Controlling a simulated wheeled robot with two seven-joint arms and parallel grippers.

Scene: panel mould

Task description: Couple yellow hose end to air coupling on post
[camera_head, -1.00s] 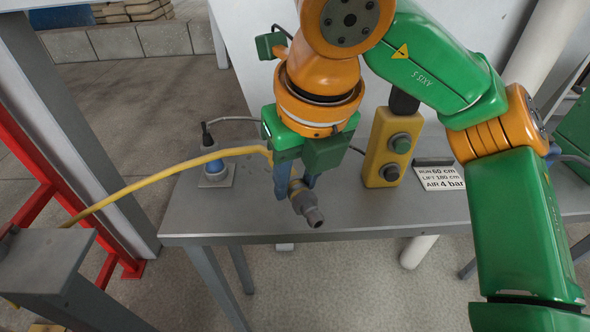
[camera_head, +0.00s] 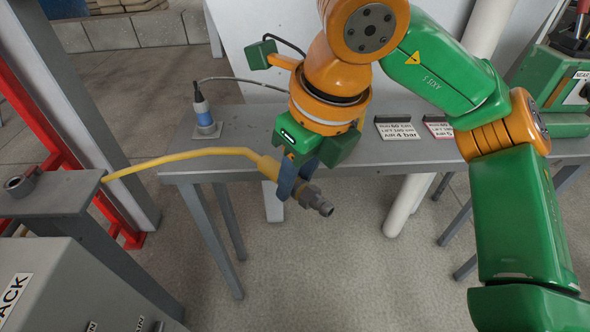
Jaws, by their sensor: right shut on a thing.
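The yellow hose (camera_head: 190,155) runs from the grey post at the left to my right gripper (camera_head: 290,188). My right gripper is shut on the hose end (camera_head: 316,200), just behind its grey metal fitting. The fitting points down and to the right, clear of the gripper, over the floor in front of the table edge. A grey ring-shaped fitting (camera_head: 20,186) sits on the flat top of the grey post (camera_head: 62,192) at the left; I cannot tell for sure that it is the air coupling. It is well apart from the hose end. My left gripper is not in view.
The grey table (camera_head: 240,122) lies behind my right gripper. On it stand a grey-blue device (camera_head: 204,115) with a cable and a white sign (camera_head: 397,128). A grey cabinet (camera_head: 70,290) fills the lower left. A red frame (camera_head: 45,115) stands behind the post.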

